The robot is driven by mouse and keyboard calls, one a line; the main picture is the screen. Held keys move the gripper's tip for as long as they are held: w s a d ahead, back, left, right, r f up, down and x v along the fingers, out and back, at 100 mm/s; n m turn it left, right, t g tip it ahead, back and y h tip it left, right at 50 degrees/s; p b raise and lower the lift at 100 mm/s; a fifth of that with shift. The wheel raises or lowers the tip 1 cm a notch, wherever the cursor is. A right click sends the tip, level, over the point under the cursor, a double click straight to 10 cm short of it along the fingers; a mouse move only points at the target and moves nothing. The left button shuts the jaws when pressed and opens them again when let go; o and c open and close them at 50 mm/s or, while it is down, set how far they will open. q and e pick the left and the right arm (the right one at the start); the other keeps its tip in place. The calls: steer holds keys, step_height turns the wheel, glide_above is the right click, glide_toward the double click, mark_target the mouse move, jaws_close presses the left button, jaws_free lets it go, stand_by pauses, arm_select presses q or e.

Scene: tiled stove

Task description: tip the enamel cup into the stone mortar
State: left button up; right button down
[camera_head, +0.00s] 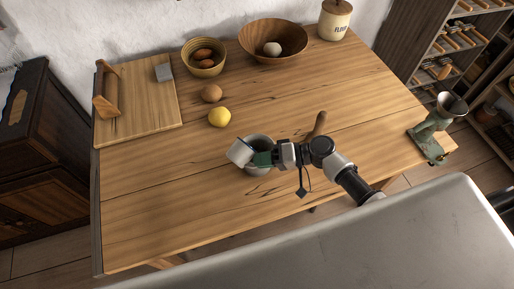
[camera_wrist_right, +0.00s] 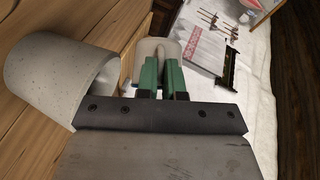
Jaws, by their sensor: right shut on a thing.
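The white enamel cup (camera_head: 239,152) is tilted in the head view, above the left part of the grey stone mortar (camera_head: 258,141). My right gripper (camera_head: 262,159) has its green fingers shut on the cup and covers part of the mortar. In the right wrist view the cup (camera_wrist_right: 153,46) shows beyond the fingertips (camera_wrist_right: 164,70), and the mortar (camera_wrist_right: 52,84) is large at the left, its rim close to the cup. The inside of the cup and the bottom of the mortar are hidden. My left gripper is not in view.
A lemon (camera_head: 219,117) and an egg (camera_head: 212,93) lie behind the mortar. A wooden handle (camera_head: 319,122) is right of it. A cutting board (camera_head: 150,110), bowls (camera_head: 273,38) and a flour jar (camera_head: 334,20) stand farther back; a green grinder (camera_head: 432,135) is at right. The front left is clear.

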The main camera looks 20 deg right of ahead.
stand_by(0.3)
steer(key=shift+w+d+f+m+y+b, duration=0.3)
steer(key=shift+d+y+b, duration=0.15)
steer(key=shift+b, duration=0.2)
steer(key=shift+w+d+f+m+y+b, duration=0.25)
steer(key=shift+d+f+m+y+b, duration=0.15)
steer(key=shift+b, duration=0.25)
steer(key=shift+w+d+r+m+y+b, duration=0.1)
steer(key=shift+d+m+y+b, duration=0.1)
steer(key=shift+m+y+b, duration=0.4)
steer(key=shift+w+d+r+m+y+b, duration=0.15)
steer(key=shift+m+y+b, duration=0.1)
steer(key=shift+b, duration=0.65)
stand_by(0.6)
steer(key=shift+w+d+m+t+y+b, duration=0.1)
steer(key=shift+d+m+t+y+b, duration=0.15)
steer(key=shift+m+t+y+b, duration=0.4)
steer(key=shift+w+d+m+t+y+b, duration=0.1)
steer(key=shift+d+m+t+y+b, duration=0.2)
steer(key=shift+m+b, duration=0.6)
stand_by(1.2)
